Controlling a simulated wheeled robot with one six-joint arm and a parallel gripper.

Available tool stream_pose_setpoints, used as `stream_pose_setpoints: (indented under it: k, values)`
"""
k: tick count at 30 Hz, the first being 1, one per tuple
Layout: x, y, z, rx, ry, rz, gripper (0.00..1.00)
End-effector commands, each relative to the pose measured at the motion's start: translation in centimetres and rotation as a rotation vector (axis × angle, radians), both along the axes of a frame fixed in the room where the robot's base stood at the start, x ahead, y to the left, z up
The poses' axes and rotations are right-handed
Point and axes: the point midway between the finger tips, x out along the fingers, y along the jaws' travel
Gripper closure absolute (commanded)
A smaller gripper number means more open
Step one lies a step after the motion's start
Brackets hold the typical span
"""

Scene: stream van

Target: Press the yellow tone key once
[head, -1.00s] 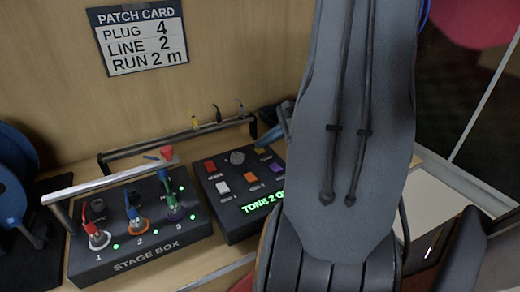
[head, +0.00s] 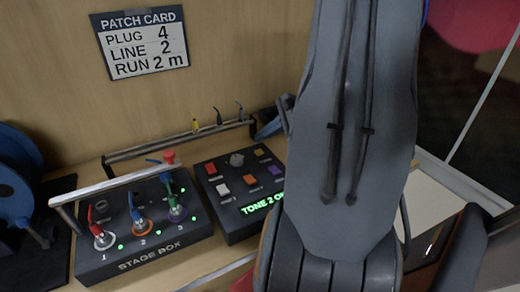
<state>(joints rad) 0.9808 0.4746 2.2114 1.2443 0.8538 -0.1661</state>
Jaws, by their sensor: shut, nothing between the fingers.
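My gripper (head: 268,131) shows only in part, as a blue-grey tip left of my arm. It appears shut and empty, behind and above the yellow key, with a gap between them in the picture. The rest of it is hidden by my arm.
A stage box (head: 145,255) with coloured plugs and a metal bar stands to the left. A rail (head: 150,149) runs behind. A patch card (head: 143,42) is on the wall.

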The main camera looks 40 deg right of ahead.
Motion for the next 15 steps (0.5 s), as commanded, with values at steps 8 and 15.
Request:
stream_pose_setpoints:
  k: [8,15]
  values:
    - [0.0,0.0,2.6,-0.001,-0.001,0.001,1.00]
    - [0.0,0.0,2.7,-0.001,0.001,0.001,1.00]
